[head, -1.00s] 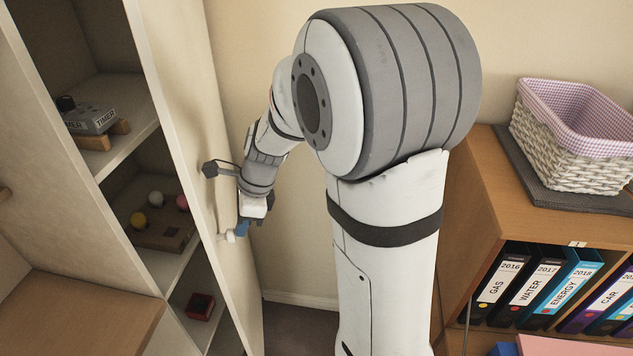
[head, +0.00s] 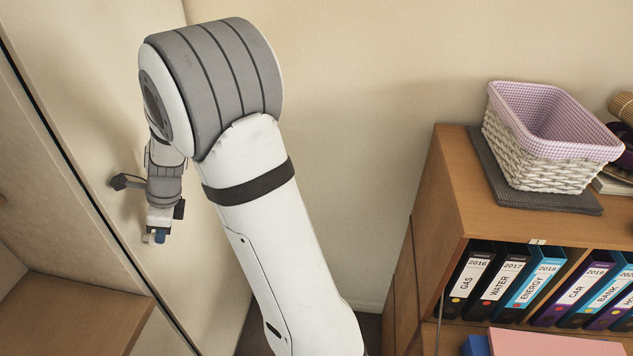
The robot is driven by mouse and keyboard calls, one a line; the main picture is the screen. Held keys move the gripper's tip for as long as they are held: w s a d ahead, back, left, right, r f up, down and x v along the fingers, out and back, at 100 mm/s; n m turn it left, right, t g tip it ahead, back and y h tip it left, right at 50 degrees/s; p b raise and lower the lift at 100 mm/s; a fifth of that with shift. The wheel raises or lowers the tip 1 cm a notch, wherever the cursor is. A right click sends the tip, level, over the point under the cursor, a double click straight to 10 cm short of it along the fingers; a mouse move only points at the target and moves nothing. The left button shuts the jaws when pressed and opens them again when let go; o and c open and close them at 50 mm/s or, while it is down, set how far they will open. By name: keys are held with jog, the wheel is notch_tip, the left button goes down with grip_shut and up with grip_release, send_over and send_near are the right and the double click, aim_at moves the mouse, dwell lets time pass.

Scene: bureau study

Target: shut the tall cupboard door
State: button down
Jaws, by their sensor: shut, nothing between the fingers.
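The tall cupboard door (head: 85,95) is the large cream panel at the left of the head view.
A wooden cabinet (head: 440,185) stands at the right with several binders (head: 520,280). A lined wicker basket (head: 545,160) sits on a dark mat on top. A wooden surface (head: 75,315) is at the lower left. Bare wall lies between cupboard and cabinet.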

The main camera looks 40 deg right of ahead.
jog(key=shift+w+a+r, duration=0.15)
jog(key=shift+w+r, duration=0.15)
jog(key=shift+w, duration=0.05)
jog(key=s+d+r+b, duration=0.1)
jog(key=s+d+r, duration=0.4)
jog(key=r, duration=0.4)
jog(key=shift+s+d+b, duration=0.15)
jog(key=shift+s+b, duration=0.15)
jog(key=shift+s, duration=0.45)
jog(key=s+d+f+n+t+h+b, duration=0.1)
jog(key=s+n+h+b, duration=0.1)
jog(key=s+n, duration=1.8)
jog(key=shift+d+f+n+h, duration=0.3)
jog(key=shift+n+h, duration=0.6)
jog(key=shift+n, duration=0.9)
